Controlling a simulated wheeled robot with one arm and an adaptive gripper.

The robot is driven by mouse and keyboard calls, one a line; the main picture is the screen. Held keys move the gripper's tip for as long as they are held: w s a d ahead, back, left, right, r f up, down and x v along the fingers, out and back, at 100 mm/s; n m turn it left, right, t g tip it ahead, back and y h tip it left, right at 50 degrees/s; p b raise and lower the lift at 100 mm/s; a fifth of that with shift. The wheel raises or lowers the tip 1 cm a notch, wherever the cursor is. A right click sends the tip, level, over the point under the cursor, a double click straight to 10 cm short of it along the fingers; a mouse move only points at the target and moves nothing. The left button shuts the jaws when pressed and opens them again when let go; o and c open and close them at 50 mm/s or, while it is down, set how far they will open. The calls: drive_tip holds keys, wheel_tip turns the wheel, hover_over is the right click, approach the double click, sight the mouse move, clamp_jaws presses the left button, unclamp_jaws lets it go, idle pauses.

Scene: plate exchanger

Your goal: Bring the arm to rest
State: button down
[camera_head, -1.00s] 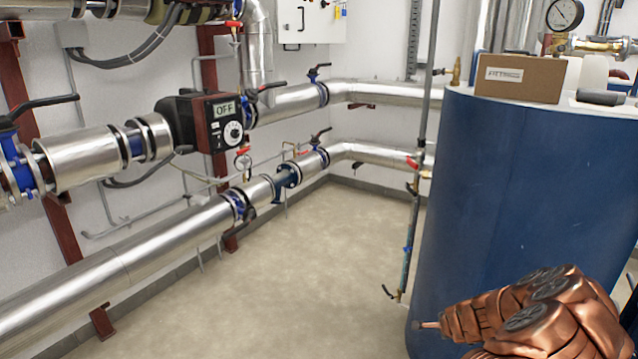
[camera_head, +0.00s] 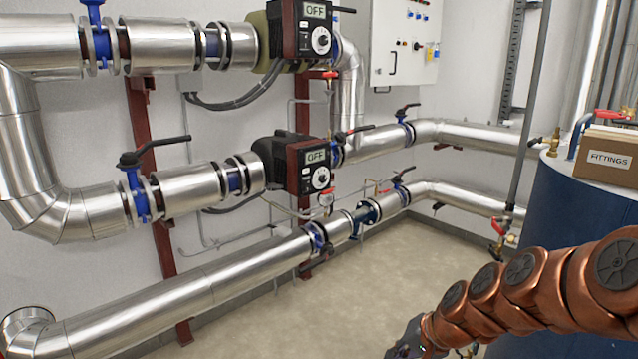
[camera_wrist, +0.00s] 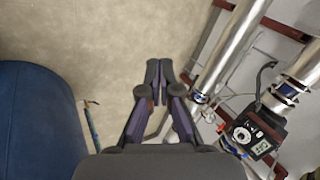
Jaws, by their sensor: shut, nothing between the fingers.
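My copper-coloured arm reaches in from the right edge of the head view, low in front of the blue tank. My gripper shows in the wrist view (camera_wrist: 158,75), its two dark fingers brought together at the tips with nothing between them. In the head view only the dark wrist end of the arm shows at the bottom, and the fingertips are out of frame. In the wrist view the gripper hangs over bare floor, apart from the pipes and the tank.
Silver pipes (camera_head: 190,290) with blue valves run along the left wall. Two pumps read OFF, an upper one (camera_head: 312,30) and a lower one (camera_head: 310,165). The blue tank (camera_head: 570,215) stands right, carrying a FITTINGS box (camera_head: 607,158). The floor (camera_head: 370,275) between is clear.

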drive_tip(key=s+d+r+n+g+h+p, duration=0.1)
drive_tip(key=s+r+n+g+p, duration=0.1)
drive_tip(key=s, duration=0.7)
drive_tip(key=s+d+r+n+g+h+p, duration=0.1)
drive_tip(key=s+r+p, duration=0.3)
drive_tip(key=s, duration=0.6)
drive_tip(key=s+r+n+g+h+p, duration=0.2)
drive_tip(key=s+r+g+h, duration=0.1)
drive_tip(key=s+r, duration=0.4)
drive_tip(key=s, duration=0.3)
drive_tip(key=shift+s+d+n+p, duration=0.2)
drive_tip(key=shift+d+n+p, duration=0.1)
drive_tip(key=shift+d+p, duration=0.1)
drive_tip(key=shift+a, duration=0.1)
